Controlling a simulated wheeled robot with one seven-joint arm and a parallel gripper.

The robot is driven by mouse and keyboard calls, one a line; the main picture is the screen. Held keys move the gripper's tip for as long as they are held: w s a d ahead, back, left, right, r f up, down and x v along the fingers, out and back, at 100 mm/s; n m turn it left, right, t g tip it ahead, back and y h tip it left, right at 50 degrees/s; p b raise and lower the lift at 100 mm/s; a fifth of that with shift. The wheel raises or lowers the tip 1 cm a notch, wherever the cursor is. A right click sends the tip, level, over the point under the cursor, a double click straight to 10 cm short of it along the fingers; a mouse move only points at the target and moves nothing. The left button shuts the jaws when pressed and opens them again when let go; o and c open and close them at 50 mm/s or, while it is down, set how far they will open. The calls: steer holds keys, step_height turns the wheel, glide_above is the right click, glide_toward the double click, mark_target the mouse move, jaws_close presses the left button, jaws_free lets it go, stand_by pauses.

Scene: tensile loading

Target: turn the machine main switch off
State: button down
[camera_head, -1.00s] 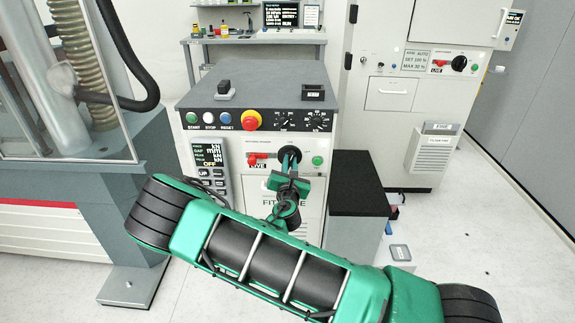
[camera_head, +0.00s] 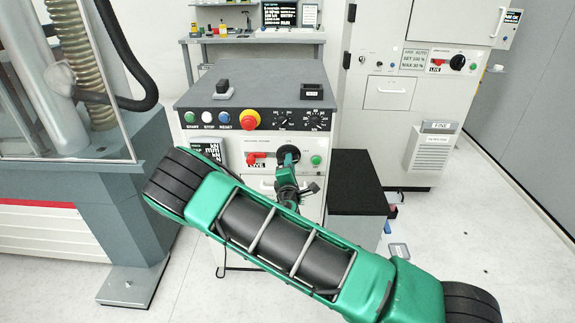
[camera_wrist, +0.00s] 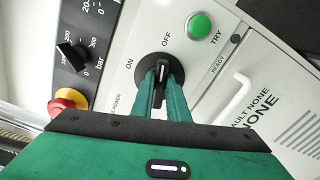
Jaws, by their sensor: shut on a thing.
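The main switch (camera_head: 294,150) is a black round rotary switch on the front panel of the machine cabinet (camera_head: 335,140). In the wrist view its black handle (camera_wrist: 160,88) lies between my green fingertips, with ON printed to the left and OFF above. The handle's upper end points roughly toward OFF, though the fingers hide part of it. My gripper (camera_wrist: 161,82) is shut on the handle. In the head view my gripper (camera_head: 286,158) reaches the switch from below, and my arm covers the lower panel.
A green TRY button (camera_wrist: 200,25) sits close to the switch. A red LIVE tag (camera_head: 257,160) is left of it. The red emergency stop (camera_head: 247,119) and coloured buttons are above. A black-topped block (camera_head: 355,180) stands to the right. A second cabinet (camera_head: 405,110) stands behind.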

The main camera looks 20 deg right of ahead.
steer(key=shift+f+m, duration=0.2)
steer(key=shift+m, duration=1.4)
steer(key=shift+f, duration=0.1)
steer(key=c, duration=1.7)
jaws_free()
steer(key=shift+s, duration=0.1)
steer(key=v, duration=1)
steer(key=shift+s+a, duration=0.15)
steer(key=shift+s, duration=0.15)
